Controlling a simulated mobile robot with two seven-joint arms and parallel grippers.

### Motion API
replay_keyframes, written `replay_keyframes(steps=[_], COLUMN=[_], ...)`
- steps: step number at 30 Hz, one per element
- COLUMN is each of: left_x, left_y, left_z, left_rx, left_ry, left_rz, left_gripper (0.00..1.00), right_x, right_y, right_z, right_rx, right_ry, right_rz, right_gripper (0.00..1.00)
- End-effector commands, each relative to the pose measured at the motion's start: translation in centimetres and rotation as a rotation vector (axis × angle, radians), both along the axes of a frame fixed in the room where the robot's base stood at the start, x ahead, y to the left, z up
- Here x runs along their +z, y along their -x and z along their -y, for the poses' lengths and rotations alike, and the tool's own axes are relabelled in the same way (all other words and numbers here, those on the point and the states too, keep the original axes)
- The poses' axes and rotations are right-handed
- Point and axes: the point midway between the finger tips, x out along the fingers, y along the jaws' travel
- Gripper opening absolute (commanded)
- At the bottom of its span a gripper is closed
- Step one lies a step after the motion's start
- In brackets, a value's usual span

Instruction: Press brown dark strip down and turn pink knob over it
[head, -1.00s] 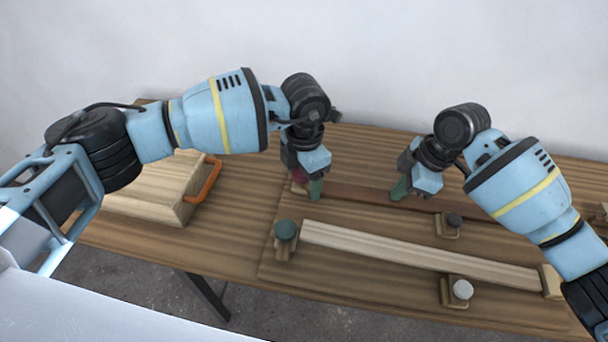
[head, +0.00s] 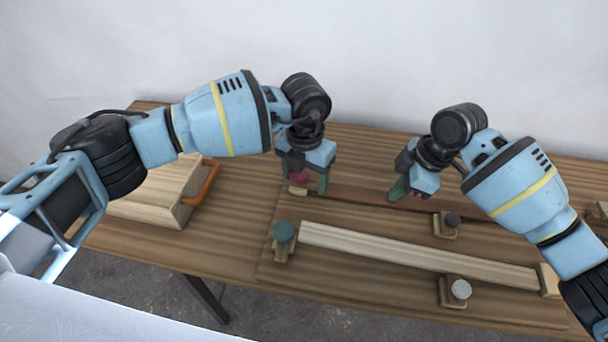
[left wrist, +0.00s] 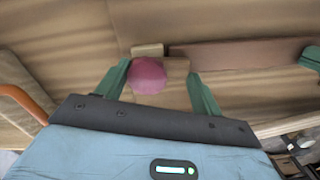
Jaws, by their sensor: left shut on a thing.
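The pink knob (head: 298,177) is at the left end of the dark brown strip (head: 352,194). My left gripper (head: 308,187) is around the knob from above, shut on it. In the left wrist view the knob (left wrist: 148,75) sits between the green fingers, close against the left one, with a light wooden piece beside it. The strip (left wrist: 235,54) runs right from there. My right gripper (head: 398,189) points down at the strip further right, its green tip at or just above it. Whether its fingers are shut, I cannot tell.
A pale strip (head: 415,258) lies nearer on the board, with a green knob (head: 284,231) at its left end. A dark knob (head: 452,220) and a white knob (head: 461,289) stand on wooden mounts. A wooden box (head: 150,200) with an orange handle (head: 202,182) is at the left.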

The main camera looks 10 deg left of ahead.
Motion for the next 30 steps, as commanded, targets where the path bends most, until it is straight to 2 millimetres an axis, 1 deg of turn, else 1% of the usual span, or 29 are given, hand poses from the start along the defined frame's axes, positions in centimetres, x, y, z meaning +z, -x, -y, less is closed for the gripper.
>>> replay_keyframes(steps=[1,5,6,11,20,30], left_x=[0.4,0.5,0.5,0.3,0.2,2.3], left_y=[-0.4,-0.4,-0.4,-0.2,-0.1,-0.1], left_z=[-0.1,-0.1,-0.1,-0.1,0.0,0.0], left_rx=[0.008,0.007,0.007,0.004,0.002,0.001], left_ry=[0.001,0.001,0.001,0.001,0.001,0.001], left_rz=[0.012,0.012,0.012,0.008,0.003,0.002], left_gripper=[0.44,0.44,0.71,0.92,0.92,0.92], right_x=[-0.1,-0.1,-0.1,-0.1,-0.2,-0.2], right_y=[0.0,0.0,0.0,0.0,0.0,0.0], right_z=[0.1,0.1,0.1,0.1,0.1,0.1], right_rx=[-0.001,-0.001,-0.001,-0.001,-0.001,-0.001], right_ry=[0.004,0.004,0.004,0.003,0.003,0.003], right_rz=[-0.003,-0.003,-0.003,-0.003,-0.003,-0.003], right_gripper=[0.0,0.0,0.0,0.0,0.0,0.0])
